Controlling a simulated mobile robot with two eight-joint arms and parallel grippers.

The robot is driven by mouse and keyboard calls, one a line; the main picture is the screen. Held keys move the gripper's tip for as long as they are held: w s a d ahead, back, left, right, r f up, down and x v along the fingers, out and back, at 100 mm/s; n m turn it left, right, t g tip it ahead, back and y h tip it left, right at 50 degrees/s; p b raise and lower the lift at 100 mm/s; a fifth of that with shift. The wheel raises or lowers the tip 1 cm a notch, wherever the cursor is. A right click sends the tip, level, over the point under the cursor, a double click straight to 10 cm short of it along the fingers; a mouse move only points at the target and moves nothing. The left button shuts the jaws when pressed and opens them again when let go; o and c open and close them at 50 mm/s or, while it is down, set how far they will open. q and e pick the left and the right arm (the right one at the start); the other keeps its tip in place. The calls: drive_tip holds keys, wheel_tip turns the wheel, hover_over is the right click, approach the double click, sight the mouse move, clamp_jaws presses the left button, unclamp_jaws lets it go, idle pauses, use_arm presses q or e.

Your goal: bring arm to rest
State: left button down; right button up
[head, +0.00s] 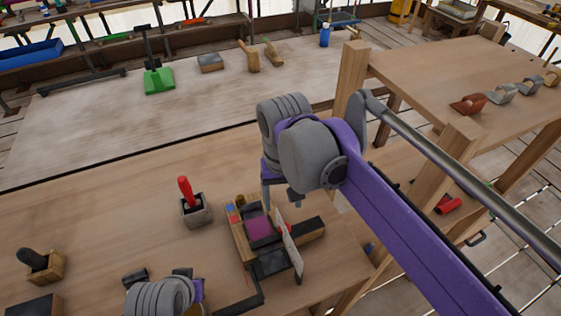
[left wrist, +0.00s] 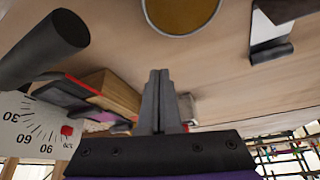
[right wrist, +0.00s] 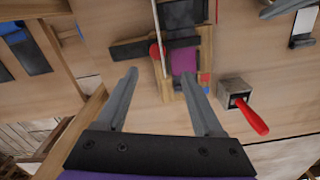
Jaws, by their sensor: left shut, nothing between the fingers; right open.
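My right gripper (head: 282,192) hangs above the workbench, over the wooden fixture (head: 237,239) with the purple block (head: 259,228). In the right wrist view its two fingers (right wrist: 164,95) are spread with nothing between them, and the fixture's purple block (right wrist: 184,61) lies beyond the tips. My left arm's wrist (head: 162,297) shows at the bottom edge of the head view, its fingers hidden there. In the left wrist view the left fingers (left wrist: 158,100) are together and empty, close beside a wooden block (left wrist: 110,92) and a white dial plate (left wrist: 35,128).
A red-handled tool stands in a grey holder (head: 196,210) left of the fixture. A black-handled tool sits in a wooden holder (head: 43,267) at the left. A raised wooden shelf (head: 450,75) stands right, behind my right arm.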

use_arm(q)
drive_tip(key=shift+w+r+p, duration=0.2)
drive_tip(key=shift+r+p, duration=0.3)
drive_tip(key=shift+r, duration=0.1)
drive_tip(key=shift+w+r+p, duration=0.15)
drive_tip(key=shift+r+p, duration=0.25)
drive_tip(key=shift+r, duration=0.15)
use_arm(e)
drive_tip(key=s+d+f+m+t, duration=0.1)
drive_tip(key=s+d+f+t, duration=0.4)
drive_tip(key=s+d+f, duration=0.6)
drive_tip(key=d+f, duration=0.1)
drive_tip(key=d, duration=0.3)
drive_tip(key=shift+s, duration=0.15)
